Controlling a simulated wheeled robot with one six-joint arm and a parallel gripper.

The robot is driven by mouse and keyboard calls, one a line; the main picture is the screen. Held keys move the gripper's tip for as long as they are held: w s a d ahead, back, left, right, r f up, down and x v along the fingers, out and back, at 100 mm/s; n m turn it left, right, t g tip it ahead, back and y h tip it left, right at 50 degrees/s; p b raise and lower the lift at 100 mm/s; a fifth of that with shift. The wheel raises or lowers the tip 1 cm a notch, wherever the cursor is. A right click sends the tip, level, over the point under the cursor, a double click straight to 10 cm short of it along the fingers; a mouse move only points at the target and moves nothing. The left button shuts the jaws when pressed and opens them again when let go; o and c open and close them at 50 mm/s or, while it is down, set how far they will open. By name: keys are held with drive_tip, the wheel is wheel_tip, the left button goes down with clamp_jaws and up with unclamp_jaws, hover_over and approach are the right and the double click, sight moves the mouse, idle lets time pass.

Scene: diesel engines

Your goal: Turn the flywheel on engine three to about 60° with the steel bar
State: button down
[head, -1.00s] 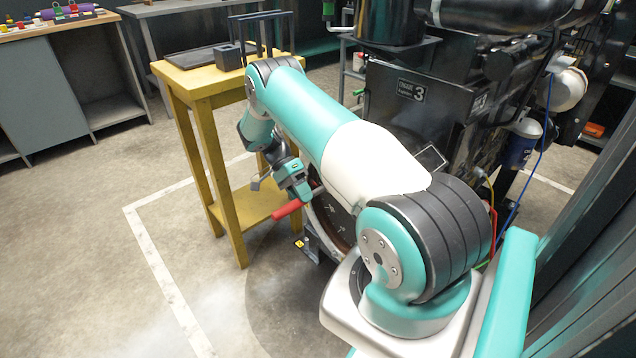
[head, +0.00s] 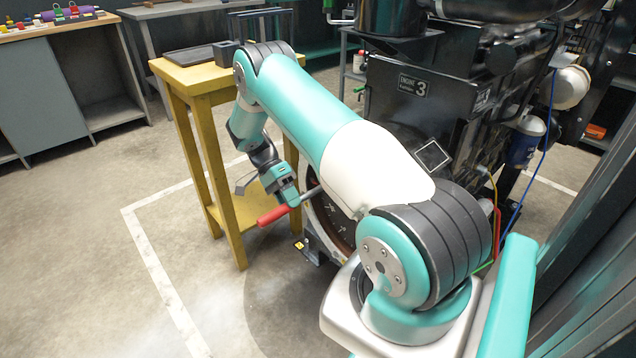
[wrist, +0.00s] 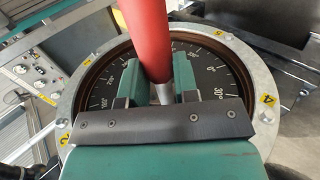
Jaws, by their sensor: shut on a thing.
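My gripper (head: 287,198) is shut on the steel bar, which has a red handle (head: 272,216) and a grey shaft (head: 311,193). In the wrist view the red handle (wrist: 147,40) points up the picture, and a short piece of shaft (wrist: 165,94) shows between the jaws. The flywheel (head: 330,217) of engine three (head: 415,88) is partly behind my arm. In the wrist view its dark face (wrist: 218,76) carries white degree marks, with 30° at the right, inside a metal ring (wrist: 258,75). The bar's far end is hidden; I cannot tell whether it sits in the flywheel.
A yellow stand (head: 190,82) with a dark tray and block on top is close behind my arm. A grey cabinet (head: 45,100) is at the far left. Blue and yellow cables hang at the engine's right. The floor at left, marked by a white line, is clear.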

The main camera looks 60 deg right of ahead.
drive_tip(key=shift+w+a+f+b, duration=0.1)
drive_tip(key=shift+w+a+b, duration=0.1)
drive_tip(key=shift+a+b, duration=0.6)
drive_tip(key=shift+w+a+b, duration=0.15)
drive_tip(key=shift+a+b, duration=0.4)
drive_tip(key=shift+a, duration=0.4)
drive_tip(key=shift+w+a+f+b, duration=0.1)
drive_tip(key=shift+w+a+b, duration=0.1)
drive_tip(key=shift+a+b, duration=0.6)
drive_tip(key=shift+w+a+r+b, duration=0.1)
drive_tip(key=shift+a+r+b, duration=0.05)
drive_tip(key=shift+a, duration=0.35)
drive_tip(key=shift+w+a+r+b, duration=0.1)
drive_tip(key=shift+a+b, duration=0.05)
drive_tip(key=shift+a, duration=0.35)
